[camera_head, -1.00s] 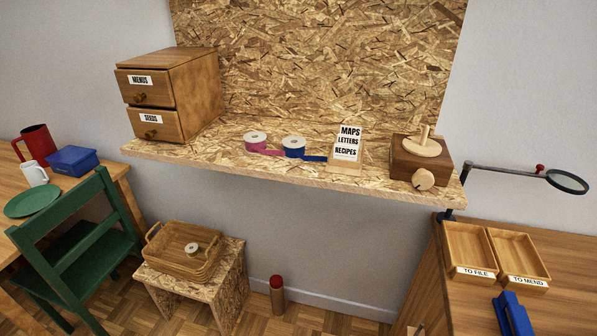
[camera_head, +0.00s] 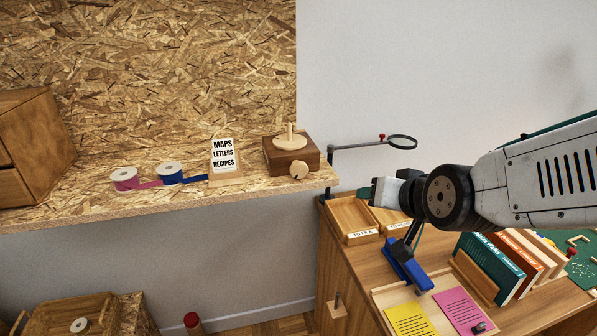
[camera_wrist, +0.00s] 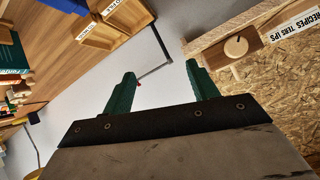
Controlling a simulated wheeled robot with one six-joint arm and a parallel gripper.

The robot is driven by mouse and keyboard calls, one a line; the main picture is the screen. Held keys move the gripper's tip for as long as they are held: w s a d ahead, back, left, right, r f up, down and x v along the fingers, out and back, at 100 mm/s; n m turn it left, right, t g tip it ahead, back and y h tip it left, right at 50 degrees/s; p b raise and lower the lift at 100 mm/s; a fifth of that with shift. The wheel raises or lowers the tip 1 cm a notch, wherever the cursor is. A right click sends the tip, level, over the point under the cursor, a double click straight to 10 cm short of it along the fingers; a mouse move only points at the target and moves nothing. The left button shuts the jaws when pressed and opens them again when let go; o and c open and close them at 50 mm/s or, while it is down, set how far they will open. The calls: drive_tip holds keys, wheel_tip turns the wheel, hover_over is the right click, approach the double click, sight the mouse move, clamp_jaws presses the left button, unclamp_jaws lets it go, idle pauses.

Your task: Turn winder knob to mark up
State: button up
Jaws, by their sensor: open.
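The winder is a dark brown wooden box (camera_head: 280,160) at the right end of the shelf, with a pale disc and upright peg (camera_head: 290,140) on top. Its round pale knob (camera_head: 299,170) sits on the front face. The wrist view, seen roughly upside down, shows the knob (camera_wrist: 236,46) at upper right. A thin line shows on it, but I cannot tell its direction surely. My gripper (camera_head: 366,193) is right of the winder, beyond the shelf end and apart from it. In the wrist view its green fingers (camera_wrist: 160,71) are spread and empty.
A magnifier arm (camera_head: 362,146) stands between the winder and my gripper. A label card (camera_head: 223,157) and two ribbon reels (camera_head: 169,173) are left of the winder. The desk below holds trays (camera_head: 352,217), a blue stapler-like object (camera_head: 407,266) and books (camera_head: 490,266).

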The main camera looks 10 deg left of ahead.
drive_tip(key=w+a+f+t+y, duration=0.1)
drive_tip(key=w+a+t+y, duration=0.15)
drive_tip(key=a, duration=0.75)
drive_tip(key=t, duration=0.4)
approach(300, 172)
drive_tip(key=w, duration=0.3)
drive_tip(key=shift+y, duration=0.35)
drive_tip(key=x, duration=0.7)
drive_tip(key=shift+a+f, duration=0.1)
drive_tip(key=shift+a, duration=0.45)
drive_tip(key=c, duration=1)
